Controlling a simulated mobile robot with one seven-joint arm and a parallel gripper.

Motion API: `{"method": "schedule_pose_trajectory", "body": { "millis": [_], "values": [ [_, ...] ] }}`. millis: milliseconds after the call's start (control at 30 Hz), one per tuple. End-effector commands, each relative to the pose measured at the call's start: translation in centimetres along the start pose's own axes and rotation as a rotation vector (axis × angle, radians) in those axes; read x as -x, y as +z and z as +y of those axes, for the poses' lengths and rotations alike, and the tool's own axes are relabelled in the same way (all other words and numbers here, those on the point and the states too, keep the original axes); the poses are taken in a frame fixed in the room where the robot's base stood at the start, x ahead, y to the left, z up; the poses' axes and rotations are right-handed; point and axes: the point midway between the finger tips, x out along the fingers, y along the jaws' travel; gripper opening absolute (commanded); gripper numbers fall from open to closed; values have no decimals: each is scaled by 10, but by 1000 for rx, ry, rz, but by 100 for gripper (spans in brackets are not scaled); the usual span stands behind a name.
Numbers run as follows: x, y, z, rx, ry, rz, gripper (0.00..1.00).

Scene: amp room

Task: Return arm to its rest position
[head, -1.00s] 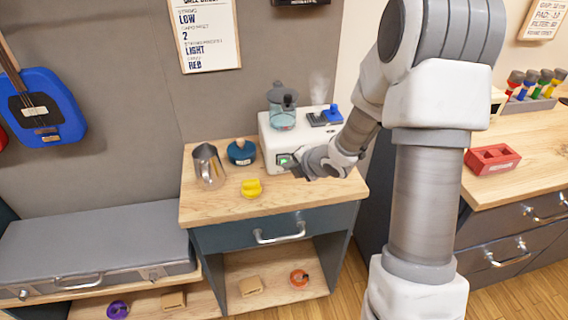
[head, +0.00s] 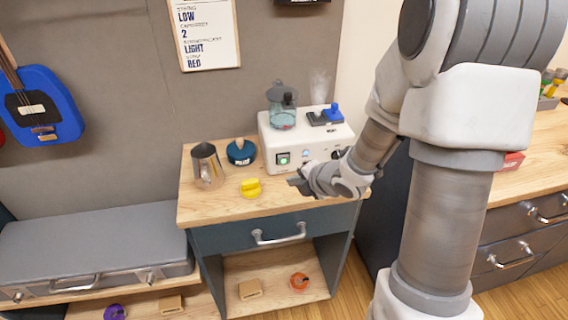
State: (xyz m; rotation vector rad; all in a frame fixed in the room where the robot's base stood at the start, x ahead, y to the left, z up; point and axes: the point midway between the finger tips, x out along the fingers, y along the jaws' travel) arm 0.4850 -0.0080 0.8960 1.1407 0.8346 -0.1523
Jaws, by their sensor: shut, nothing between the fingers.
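My gripper (head: 296,184) is in the head view, in front of the white machine and above the front right part of the wooden cabinet top (head: 225,208). It is shut and holds nothing. My arm rises from it to the right and fills much of the right side of the view. The white machine (head: 310,150) has a lit green switch (head: 283,159), a clear jar on top and a blue-handled part (head: 331,112).
A metal pitcher (head: 207,166), a blue round pot (head: 241,152) and a yellow object (head: 250,188) stand on the cabinet left of my gripper. A drawer handle (head: 279,233) sticks out below. A grey case (head: 95,248) lies at left. A wooden counter (head: 530,150) is behind my arm.

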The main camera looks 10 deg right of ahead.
Motion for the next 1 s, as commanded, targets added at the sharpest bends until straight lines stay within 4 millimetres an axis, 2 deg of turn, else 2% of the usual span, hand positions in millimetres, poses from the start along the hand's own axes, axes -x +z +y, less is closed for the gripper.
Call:
{"method": "schedule_pose_trajectory", "body": {
  "millis": [367, 533, 667, 800, 1000],
  "values": [
    [0, 0, 0, -1, 0, 0, 0],
    [15, 10, 11, -61, -23, -51, 0],
    [48, 28, 31, -219, -65, -163, 0],
    [98, 43, 52, -470, -93, -304, 0],
    [171, 41, 72, -870, -88, -457, 0]
  ]
}}
